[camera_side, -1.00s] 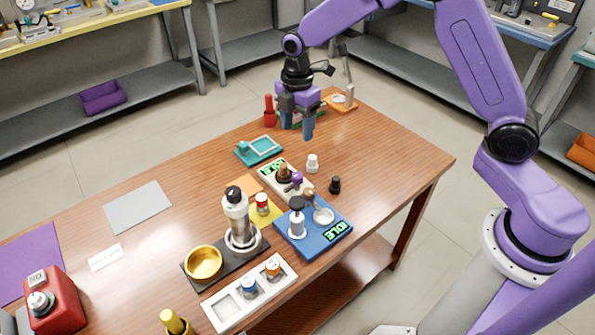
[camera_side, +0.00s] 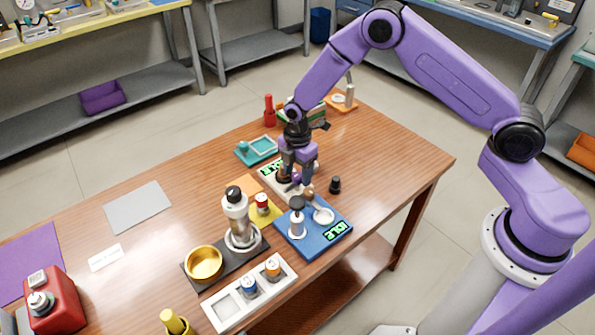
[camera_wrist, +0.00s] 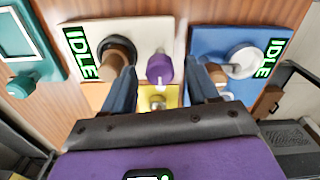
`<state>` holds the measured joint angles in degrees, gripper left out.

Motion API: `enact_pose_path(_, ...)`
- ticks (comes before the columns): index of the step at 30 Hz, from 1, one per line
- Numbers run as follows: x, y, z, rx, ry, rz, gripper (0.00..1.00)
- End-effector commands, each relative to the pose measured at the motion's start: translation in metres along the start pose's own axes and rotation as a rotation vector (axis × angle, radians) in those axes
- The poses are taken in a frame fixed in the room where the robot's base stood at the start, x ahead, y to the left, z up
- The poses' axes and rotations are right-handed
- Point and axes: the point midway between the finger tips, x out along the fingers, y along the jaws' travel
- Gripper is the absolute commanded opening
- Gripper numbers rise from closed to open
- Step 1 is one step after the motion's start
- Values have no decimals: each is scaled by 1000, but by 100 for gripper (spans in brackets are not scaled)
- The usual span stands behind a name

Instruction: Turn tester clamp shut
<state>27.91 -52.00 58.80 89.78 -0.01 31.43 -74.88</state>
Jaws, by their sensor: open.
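A white device plate (camera_wrist: 150,35) carries a green IDLE display (camera_wrist: 82,52), a brown round part (camera_wrist: 117,58) and a purple knob (camera_wrist: 160,68). In the side view this plate (camera_side: 270,165) is partly hidden behind my gripper (camera_side: 296,180). My gripper is open and points down over the plate. In the wrist view its two fingers (camera_wrist: 161,92) stand on either side of the purple knob, with nothing held. I cannot tell whether they touch it. A blue device (camera_side: 318,240) with its own IDLE display sits beside the plate. Which device is the tester is not marked.
A small black piece (camera_side: 335,184) stands close to my gripper. A teal fixture (camera_side: 258,149) is behind left. A silver machine (camera_side: 237,215), a gold bowl (camera_side: 203,262) and a white rack (camera_side: 248,292) stand toward the front. The table's right side is clear.

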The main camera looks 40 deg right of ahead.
Motion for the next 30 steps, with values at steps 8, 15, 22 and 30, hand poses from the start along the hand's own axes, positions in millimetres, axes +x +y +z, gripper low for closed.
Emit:
enact_pose_path(8, 2, 0, 0, 0, 0, 0, 59)
enact_pose_path(15, 2, 0, 0, 0, 0, 0, 3)
enact_pose_path(22, 2, 0, 0, 11, 0, 0, 3)
enact_pose_path(30, 2, 0, 0, 119, 0, 0, 3)
